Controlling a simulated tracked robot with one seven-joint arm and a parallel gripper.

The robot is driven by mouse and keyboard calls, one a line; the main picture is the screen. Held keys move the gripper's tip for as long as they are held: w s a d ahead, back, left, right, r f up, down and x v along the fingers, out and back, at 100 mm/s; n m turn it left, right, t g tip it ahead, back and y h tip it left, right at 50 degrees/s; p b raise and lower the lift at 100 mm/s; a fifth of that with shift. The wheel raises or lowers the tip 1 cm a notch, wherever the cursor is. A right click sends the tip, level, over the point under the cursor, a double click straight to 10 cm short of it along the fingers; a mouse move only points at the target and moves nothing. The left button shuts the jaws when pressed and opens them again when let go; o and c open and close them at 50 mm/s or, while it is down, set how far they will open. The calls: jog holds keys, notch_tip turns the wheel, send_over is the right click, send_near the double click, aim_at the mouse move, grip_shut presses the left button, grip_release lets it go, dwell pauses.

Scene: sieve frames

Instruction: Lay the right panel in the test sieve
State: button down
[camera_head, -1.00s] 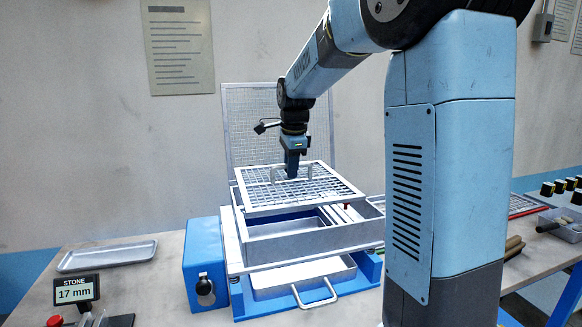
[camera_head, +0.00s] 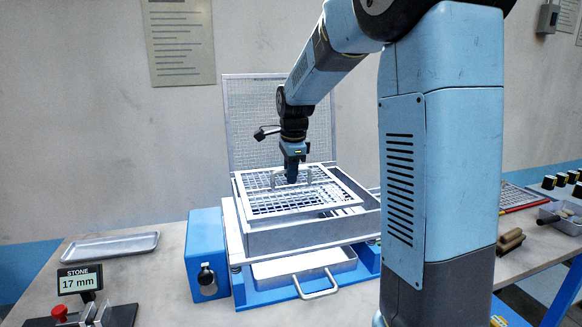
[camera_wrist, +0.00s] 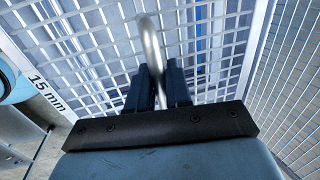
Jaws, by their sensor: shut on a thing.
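My gripper (camera_head: 291,180) is shut on the bar handle (camera_wrist: 150,45) of a white-framed grid panel (camera_head: 308,208). In the wrist view the two dark fingers stand on either side of the handle, and the panel's edge reads "15 mm" (camera_wrist: 48,94). The panel is roughly level over the top opening of the grey test sieve (camera_head: 300,238). It sits at or just above the rim, toward the left; part of the opening shows along its right side. I cannot tell if it touches the sieve. The sieve's far inside is hidden.
A mesh screen (camera_head: 240,110) stands upright behind the sieve. A display (camera_head: 77,282) reads "STONE 17 mm". A blue box (camera_head: 205,258) flanks the sieve, and a handled tray (camera_head: 300,270) sits below it. An empty metal tray (camera_head: 110,246) lies at left. A red-edged grid (camera_head: 515,198) lies at right.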

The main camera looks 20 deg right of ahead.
notch_tip(320, 180, down, 8)
dwell(1.0)
jog(key=shift+f, duration=0.15)
jog(key=c, duration=1)
grip_release()
jog(key=shift+s, duration=0.1)
jog(key=shift+o, duration=0.2)
jog(key=r, duration=0.4)
jog(key=s+r, duration=0.1)
jog(key=r, duration=0.4)
jog(key=s+r, duration=0.1)
jog(key=r, duration=0.3)
jog(key=shift+s+r, duration=0.2)
jog(key=shift+s, duration=0.05)
